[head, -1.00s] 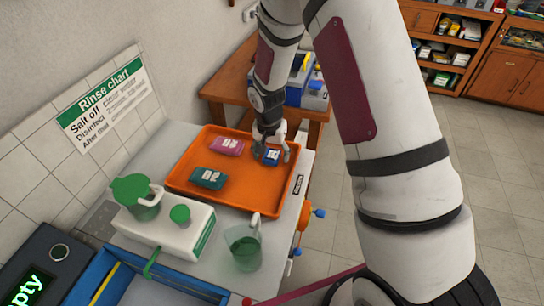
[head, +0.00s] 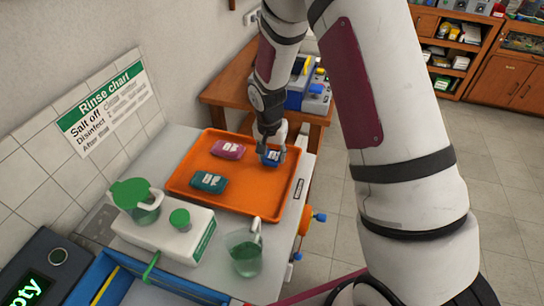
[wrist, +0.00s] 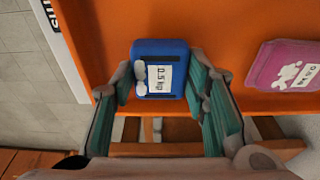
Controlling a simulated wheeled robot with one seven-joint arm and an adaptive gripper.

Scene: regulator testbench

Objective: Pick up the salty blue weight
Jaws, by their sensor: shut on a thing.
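The blue weight (wrist: 175,52) has a white label reading 0.5 kg and white salt-like patches on its face, seen in the wrist view. It also shows in the head view (head: 270,157), at the right side of the orange tray (head: 235,203). My gripper (wrist: 163,90) is shut on the blue weight, with one finger on each side of it. In the head view my gripper (head: 270,146) is at the tray's right part. I cannot tell whether the weight is clear of the tray floor.
A pink weight (head: 228,149) with white patches and a teal weight (head: 209,182) lie in the tray. A clear jug (head: 244,255), a green-lidded pitcher (head: 140,197) and a white box (head: 165,232) stand in front of the tray. A tiled wall is at left.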

